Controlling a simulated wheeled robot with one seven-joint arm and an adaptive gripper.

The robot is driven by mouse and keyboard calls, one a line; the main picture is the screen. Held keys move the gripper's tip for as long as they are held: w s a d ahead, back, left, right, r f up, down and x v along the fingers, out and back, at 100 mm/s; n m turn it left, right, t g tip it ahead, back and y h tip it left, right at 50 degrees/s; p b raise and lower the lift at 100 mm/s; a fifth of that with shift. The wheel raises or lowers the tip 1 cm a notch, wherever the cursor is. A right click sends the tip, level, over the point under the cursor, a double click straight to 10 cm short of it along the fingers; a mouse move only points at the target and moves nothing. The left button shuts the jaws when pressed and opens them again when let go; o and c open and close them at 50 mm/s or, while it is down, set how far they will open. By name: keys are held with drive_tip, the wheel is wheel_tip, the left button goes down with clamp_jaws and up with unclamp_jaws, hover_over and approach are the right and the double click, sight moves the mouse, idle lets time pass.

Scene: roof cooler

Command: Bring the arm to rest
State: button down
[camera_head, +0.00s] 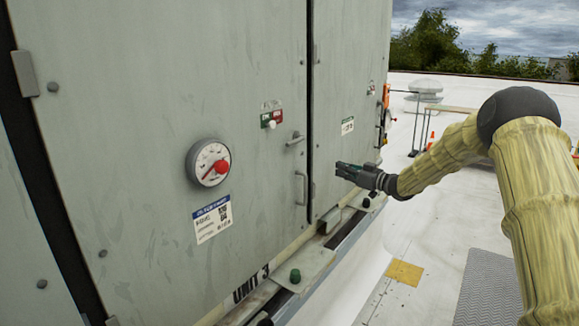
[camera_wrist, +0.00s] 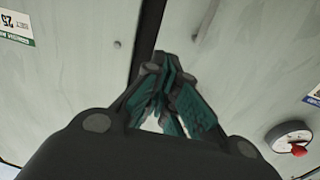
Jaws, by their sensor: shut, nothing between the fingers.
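My gripper (camera_head: 338,169) is at the end of my arm, which reaches in from the right in the head view. It points left toward the grey cabinet (camera_head: 130,120), near the dark gap between two of its panels. It is shut and empty. The wrist view shows the green-padded fingers (camera_wrist: 166,72) together in front of the panel seam. I cannot tell the exact distance to the cabinet. My arm is stretched out and bent at a dark joint on the right.
The cabinet bears a round gauge (camera_head: 209,162) with a red knob, a red and green switch plate (camera_head: 271,118) and a door handle (camera_head: 301,188). A ledge (camera_head: 305,265) runs along its foot. The white roof (camera_head: 420,225) lies open to the right, with a grey mat (camera_head: 487,290).

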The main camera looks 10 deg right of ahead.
drive_tip(key=s+a+f+m+h, duration=0.1)
drive_tip(key=s+a+f+m, duration=0.1)
drive_tip(key=a+f, duration=0.65)
drive_tip(key=s+a+f+m+g+h, duration=0.1)
drive_tip(key=s+a+f+g+h, duration=0.15)
drive_tip(key=s+f, duration=0.6)
drive_tip(key=s+a+f+m+g+h, duration=0.15)
drive_tip(key=s+a+f, duration=0.35)
drive_tip(key=f, duration=0.7)
drive_tip(key=s+a+f+m+g+h, duration=0.1)
drive_tip(key=s+a+f+m, duration=0.1)
drive_tip(key=s+f, duration=0.75)
drive_tip(key=s+a+f+g+h, duration=0.1)
drive_tip(key=s+a+f+g, duration=0.15)
drive_tip(key=s+f, duration=0.7)
drive_tip(key=s+f+g+h, duration=0.2)
drive_tip(key=s+g, duration=0.5)
drive_tip(key=s, duration=2.9)
drive_tip(key=shift+a+m+h, duration=0.15)
drive_tip(key=shift+m+h, duration=0.3)
drive_tip(key=shift+h, duration=0.25)
